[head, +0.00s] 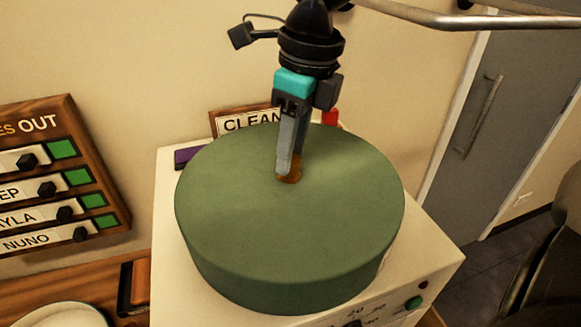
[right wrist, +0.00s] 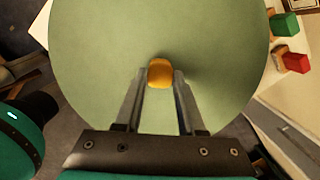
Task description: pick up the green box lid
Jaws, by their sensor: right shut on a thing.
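The green box lid (head: 290,225) is a wide round lid with a small orange-yellow knob (head: 289,177) in its middle. It sits over a white box-like appliance (head: 430,262) in the head view; I cannot tell whether it touches it. My right gripper (head: 290,168) comes down from above and is shut on the knob. In the right wrist view the two fingers (right wrist: 159,80) stand on either side of the knob (right wrist: 160,73), with the green lid (right wrist: 90,50) filling the middle. My left gripper is not in view.
A wooden name board (head: 70,170) with green tabs hangs on the left. A sign reading "CLEAN" (head: 245,121) stands behind the lid. A white dish (head: 60,316) is at the lower left. A grey door (head: 500,110) and a dark chair (head: 555,250) are on the right.

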